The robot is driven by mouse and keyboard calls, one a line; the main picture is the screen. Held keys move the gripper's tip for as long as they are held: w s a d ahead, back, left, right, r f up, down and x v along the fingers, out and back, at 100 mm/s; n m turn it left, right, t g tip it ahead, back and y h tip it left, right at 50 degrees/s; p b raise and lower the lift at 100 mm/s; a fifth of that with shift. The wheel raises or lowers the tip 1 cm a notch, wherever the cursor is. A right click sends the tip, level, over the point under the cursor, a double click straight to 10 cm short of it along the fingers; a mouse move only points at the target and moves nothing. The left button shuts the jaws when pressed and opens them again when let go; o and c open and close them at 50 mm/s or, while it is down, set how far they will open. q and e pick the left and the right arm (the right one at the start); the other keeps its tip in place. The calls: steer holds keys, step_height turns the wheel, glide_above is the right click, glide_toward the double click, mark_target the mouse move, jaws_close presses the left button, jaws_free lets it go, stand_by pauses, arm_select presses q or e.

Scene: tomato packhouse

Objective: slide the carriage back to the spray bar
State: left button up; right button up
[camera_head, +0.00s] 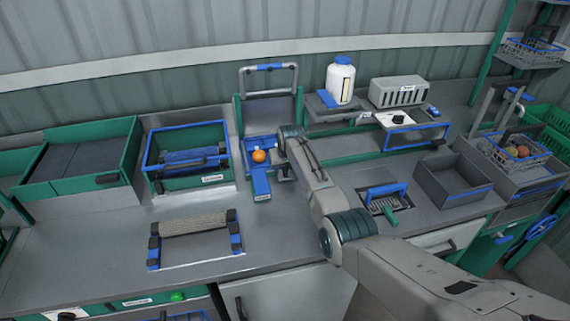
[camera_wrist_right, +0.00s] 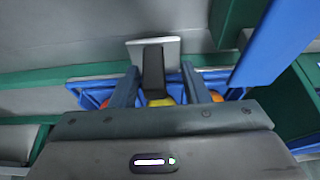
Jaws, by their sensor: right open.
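The carriage appears to be the blue tray (camera_head: 262,143) holding an orange tomato (camera_head: 259,156), on a green-sided track at the middle back of the bench. An upright metal hoop with blue sleeves, perhaps the spray bar (camera_head: 268,67), stands behind it, apart from it. My right gripper (camera_head: 284,175) is just right of the tray, partly hidden by my own wrist. In the right wrist view my gripper (camera_wrist_right: 158,84) is open, with a dark post (camera_wrist_right: 153,70) on a pale plate between its fingers. Contact cannot be told. My left gripper is not in view.
A blue-rimmed green bin (camera_head: 187,132) stands left of the track. A brush roller (camera_head: 195,226) lies in front of it. A white bottle (camera_head: 341,80) stands on the shelf behind right. A grey box (camera_head: 452,178) is at right. The bench front left is clear.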

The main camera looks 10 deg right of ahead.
steer(key=shift+s+r, duration=0.25)
steer(key=shift+r, duration=0.35)
steer(key=b+v, duration=0.2)
steer(key=v, duration=0.7)
steer(key=shift+r, duration=0.15)
steer(key=shift+a, duration=0.15)
